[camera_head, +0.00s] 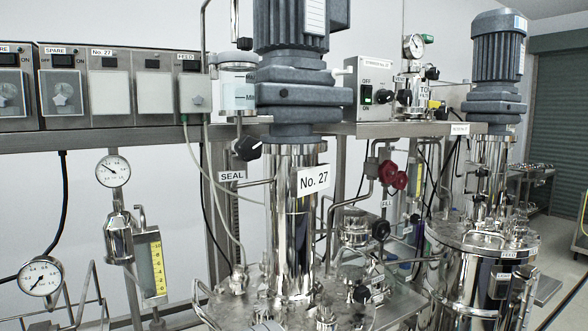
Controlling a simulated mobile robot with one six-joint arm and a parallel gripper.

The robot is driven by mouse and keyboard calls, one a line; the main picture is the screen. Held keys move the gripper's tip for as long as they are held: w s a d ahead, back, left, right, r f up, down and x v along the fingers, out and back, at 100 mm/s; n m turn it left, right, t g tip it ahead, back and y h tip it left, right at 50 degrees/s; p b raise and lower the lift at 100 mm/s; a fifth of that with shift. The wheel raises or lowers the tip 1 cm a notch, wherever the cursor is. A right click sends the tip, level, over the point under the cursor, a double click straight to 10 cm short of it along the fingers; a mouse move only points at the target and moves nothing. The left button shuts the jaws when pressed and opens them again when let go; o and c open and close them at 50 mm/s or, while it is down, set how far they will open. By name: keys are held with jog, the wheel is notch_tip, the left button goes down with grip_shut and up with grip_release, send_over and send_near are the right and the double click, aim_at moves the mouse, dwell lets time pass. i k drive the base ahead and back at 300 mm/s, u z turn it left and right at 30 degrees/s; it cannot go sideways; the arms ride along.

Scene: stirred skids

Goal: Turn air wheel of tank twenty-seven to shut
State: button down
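Tank twenty-seven stands in the middle, with a "No. 27" plate (313,180) on its shiny steel column (290,230) below a blue-grey motor (292,90). Its steel lid (245,305) carries several fittings. A dark wheel (380,230) stands on the lid's right side, and a dark knob (361,294) sits lower at the front right. A black knob (247,148) is by the "SEAL" label (231,176). I cannot read an air label on any wheel, nor tell whether any is open or shut. My gripper is not in view.
A second tank (480,260) with its own motor (497,60) stands at the right. Pressure gauges (113,171) and a yellow-scaled flow tube (152,266) are at the left. A switch panel (100,85) runs along the upper left. Pipes and hoses crowd the lid. Some floor shows at the far right.

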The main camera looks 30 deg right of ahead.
aim_at(383, 170)
jog(key=z, duration=0.05)
jog(key=k, duration=0.55)
jog(key=u, duration=2.1)
jog(key=k, duration=1.35)
jog(key=z, duration=1.5)
jog(key=i, duration=0.5)
jog(key=z, duration=0.1)
